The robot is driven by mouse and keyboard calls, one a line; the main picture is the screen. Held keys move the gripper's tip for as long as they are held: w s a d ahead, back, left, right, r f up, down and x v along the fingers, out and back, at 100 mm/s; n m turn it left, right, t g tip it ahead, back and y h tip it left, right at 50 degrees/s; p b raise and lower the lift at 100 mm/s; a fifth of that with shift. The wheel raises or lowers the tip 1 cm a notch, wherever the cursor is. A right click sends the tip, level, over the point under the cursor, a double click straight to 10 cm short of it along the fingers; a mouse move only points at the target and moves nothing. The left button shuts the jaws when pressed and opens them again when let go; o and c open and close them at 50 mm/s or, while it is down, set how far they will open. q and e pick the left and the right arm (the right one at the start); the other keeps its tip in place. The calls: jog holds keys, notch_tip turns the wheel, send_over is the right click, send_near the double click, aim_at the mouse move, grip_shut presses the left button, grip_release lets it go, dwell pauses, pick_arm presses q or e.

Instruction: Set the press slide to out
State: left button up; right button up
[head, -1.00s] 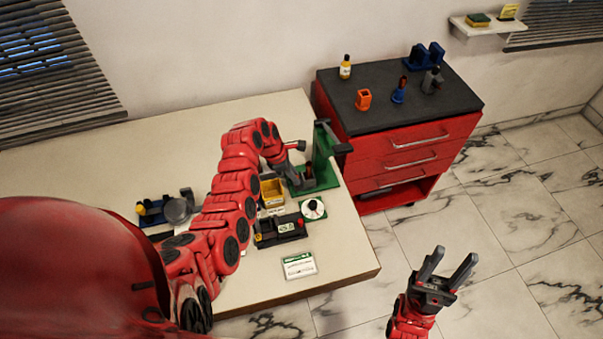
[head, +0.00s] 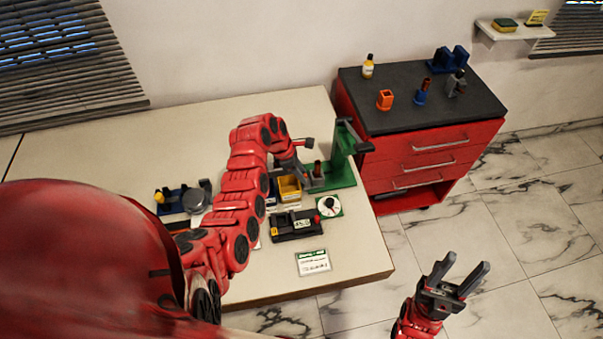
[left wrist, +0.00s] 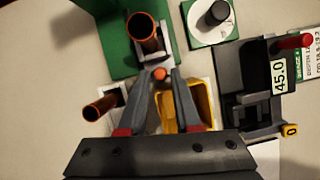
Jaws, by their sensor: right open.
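The green press (head: 345,150) stands at the right end of the table, with a dark lever at its top. Its grey slide (left wrist: 148,52) carries an upright brown tube (head: 317,168) in a holder. The tube also shows from above in the left wrist view (left wrist: 147,30), near the edge of the green base. My left gripper (left wrist: 161,80) reaches the slide's front, its fingertips closed in around a small orange-tipped knob (left wrist: 160,73). In the head view my left gripper (head: 304,178) is partly hidden. My right gripper (head: 455,275) is open and empty, off the table's right side.
Close by are a yellow bin (head: 289,188), a white dial plate (head: 329,206), a black gauge box (head: 295,226) and a label card (head: 313,263). Another brown tube (left wrist: 102,107) stands left of my fingers. A red cabinet (head: 420,150) stands behind right.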

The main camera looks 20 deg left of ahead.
pick_arm(q)
jog(key=p+v, duration=0.8)
jog(key=v, duration=0.9)
jog(key=shift+a, duration=0.15)
